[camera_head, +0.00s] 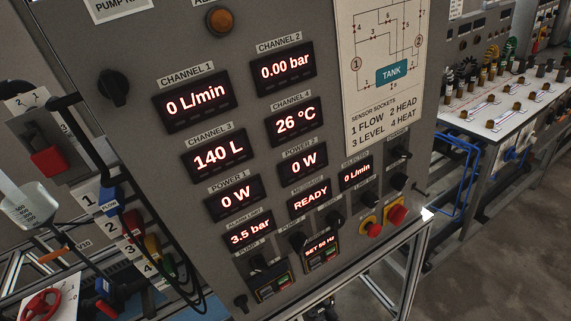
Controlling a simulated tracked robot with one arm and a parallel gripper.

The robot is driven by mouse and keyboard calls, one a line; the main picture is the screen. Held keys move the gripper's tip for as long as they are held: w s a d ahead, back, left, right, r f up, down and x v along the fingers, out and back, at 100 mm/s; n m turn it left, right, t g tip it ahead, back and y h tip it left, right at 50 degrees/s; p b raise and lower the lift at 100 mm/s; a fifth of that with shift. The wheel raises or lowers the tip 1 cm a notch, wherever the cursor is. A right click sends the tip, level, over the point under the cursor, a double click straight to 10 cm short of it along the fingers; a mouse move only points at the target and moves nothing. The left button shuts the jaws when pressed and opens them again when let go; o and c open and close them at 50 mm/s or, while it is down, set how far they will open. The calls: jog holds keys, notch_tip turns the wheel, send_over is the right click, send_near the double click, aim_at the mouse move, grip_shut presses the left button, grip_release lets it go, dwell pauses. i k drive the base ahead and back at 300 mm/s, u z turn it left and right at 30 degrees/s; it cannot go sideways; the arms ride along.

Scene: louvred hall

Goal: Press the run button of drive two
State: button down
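The grey control panel (225,170) fills the middle of the view and appears tilted. Low on it are two small drive units side by side. The right unit, which looks like drive two (321,247), has a lit display reading "SET 50 Hz". Small green and red buttons (322,257) sit under that display; they are too small to read their labels. The left unit (272,287) also has small green and red buttons. My gripper does not show in this view, so its opening and its place relative to the buttons cannot be seen.
Lit displays cover the panel; one reads "READY" (309,202). Hoses and numbered sockets (130,225) crowd the left. A white-topped bench (500,105) stands right; floor (500,240) shows clear lower right.

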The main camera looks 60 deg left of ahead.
aim_at(333, 249)
jog(key=z, duration=0.05)
jog(key=k, duration=1.4)
jog(key=u, duration=0.6)
jog(key=i, duration=1.05)
